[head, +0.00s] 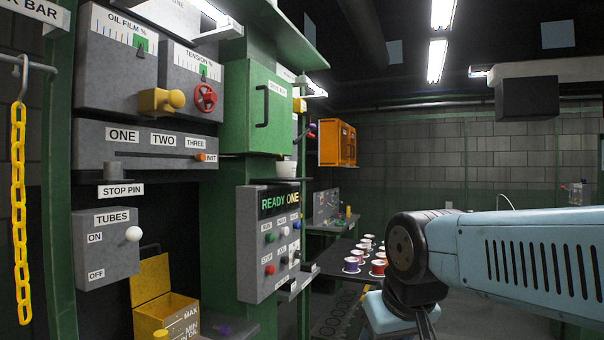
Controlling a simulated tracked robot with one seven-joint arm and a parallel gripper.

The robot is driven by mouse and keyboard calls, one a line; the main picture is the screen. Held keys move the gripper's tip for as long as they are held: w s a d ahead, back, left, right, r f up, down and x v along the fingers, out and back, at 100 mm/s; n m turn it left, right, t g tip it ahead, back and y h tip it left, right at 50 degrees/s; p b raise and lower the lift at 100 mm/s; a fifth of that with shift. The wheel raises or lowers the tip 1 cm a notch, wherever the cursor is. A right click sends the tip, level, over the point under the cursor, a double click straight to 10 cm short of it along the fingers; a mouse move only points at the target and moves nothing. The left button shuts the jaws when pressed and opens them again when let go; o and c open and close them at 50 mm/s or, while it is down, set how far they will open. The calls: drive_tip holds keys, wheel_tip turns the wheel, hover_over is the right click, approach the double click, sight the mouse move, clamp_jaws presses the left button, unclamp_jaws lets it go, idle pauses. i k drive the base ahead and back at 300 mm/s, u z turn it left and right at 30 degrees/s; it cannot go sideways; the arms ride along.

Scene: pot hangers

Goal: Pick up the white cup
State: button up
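A small white cup (287,168) stands upright on a ledge just above the READY ONE panel, below the green cabinet. Nothing touches it from my side. My light blue arm comes in from the right edge, well to the right of the cup and nearer to me. The dark end of my gripper (424,322) points down at the bottom edge of the picture. Its fingertips are cut off or hidden, so I cannot tell whether it is open or shut.
The grey READY ONE panel (269,243) has several buttons and juts out below the cup. The green cabinet (256,108) has a black handle. Several small red and purple pots (352,264) stand on a dark table. A yellow box (163,302) stands open at lower left.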

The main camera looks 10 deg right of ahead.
sight(284, 169)
drive_tip(key=u, duration=0.05)
drive_tip(key=i, duration=1.2)
drive_tip(key=u, duration=0.45)
